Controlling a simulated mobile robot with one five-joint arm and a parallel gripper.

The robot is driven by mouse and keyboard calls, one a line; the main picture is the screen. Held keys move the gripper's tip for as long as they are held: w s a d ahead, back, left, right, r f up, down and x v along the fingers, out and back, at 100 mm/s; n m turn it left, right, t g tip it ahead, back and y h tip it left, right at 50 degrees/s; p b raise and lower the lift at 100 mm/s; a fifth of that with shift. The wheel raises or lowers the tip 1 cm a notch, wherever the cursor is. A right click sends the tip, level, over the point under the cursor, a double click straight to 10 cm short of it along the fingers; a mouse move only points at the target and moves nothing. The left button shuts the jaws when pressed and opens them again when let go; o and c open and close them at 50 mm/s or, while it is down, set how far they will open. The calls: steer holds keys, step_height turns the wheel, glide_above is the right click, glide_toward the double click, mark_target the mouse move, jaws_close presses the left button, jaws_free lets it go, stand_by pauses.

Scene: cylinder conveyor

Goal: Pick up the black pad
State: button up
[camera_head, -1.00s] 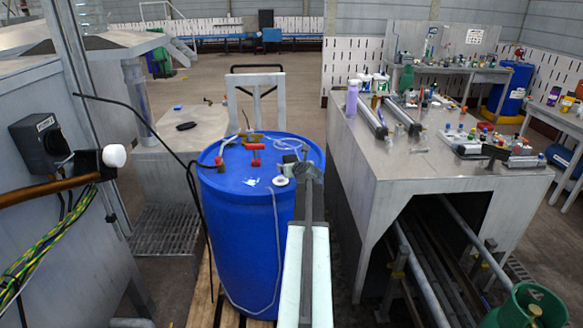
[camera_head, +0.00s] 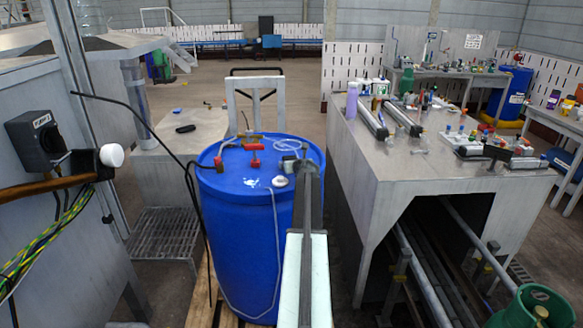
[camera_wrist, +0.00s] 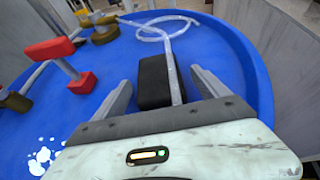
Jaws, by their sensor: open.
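A black block, which looks like the black pad (camera_wrist: 154,80), lies on top of the blue drum (camera_wrist: 226,62) in the wrist view. My gripper (camera_wrist: 162,84) is open, with one finger on each side of the block and a gap on each side. A clear hose (camera_wrist: 172,70) runs over or along the block's right part; I cannot tell whether it touches it. In the head view my gripper (camera_head: 306,165) is over the right part of the drum (camera_head: 235,240). The block is small and mostly hidden there.
Red-handled valve fittings (camera_wrist: 80,78) stand on the drum, left of my gripper. Another flat black item (camera_head: 186,128) lies on the grey platform (camera_head: 195,150) behind. A metal workbench (camera_head: 400,185) with tools stands close on the right.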

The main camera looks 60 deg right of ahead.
steer(key=c, duration=1.4)
steer(key=shift+c, duration=0.2)
steer(key=shift+r, duration=0.1)
steer(key=shift+r, duration=0.2)
step_height(320, 180, up, 4)
steer(key=p, duration=0.4)
steer(key=shift+s+a, duration=0.1)
steer(key=s+a, duration=0.3)
steer(key=a, duration=0.1)
steer(key=s+a, duration=0.3)
steer(key=a, duration=0.1)
steer(key=s+a+p, duration=0.1)
steer(key=s+a, duration=0.2)
steer(key=a, duration=0.2)
steer(key=shift+s+r, duration=0.1)
steer(key=shift+r, duration=0.15)
